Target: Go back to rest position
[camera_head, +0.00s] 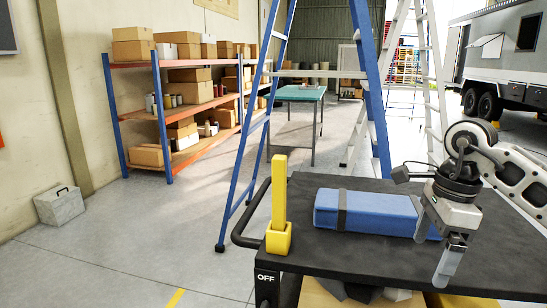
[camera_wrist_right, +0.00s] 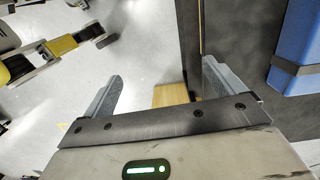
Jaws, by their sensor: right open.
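My right gripper (camera_head: 437,250) hangs over the front right part of a black-topped cart (camera_head: 330,259), pointing down, at the near right end of a blue case. Its two fingers are apart. The right wrist view also shows the gripper (camera_wrist_right: 160,85) with nothing between its fingers; floor and the cart's edge lie below. My left gripper is in neither view.
The blue case (camera_head: 385,214) with a dark strap lies on the cart, partly hidden by my gripper. A yellow upright handle (camera_head: 279,195) stands at the cart's left corner. Blue (camera_head: 262,115) and white ladders (camera_head: 430,75) stand behind. Shelves (camera_head: 185,105) line the left wall.

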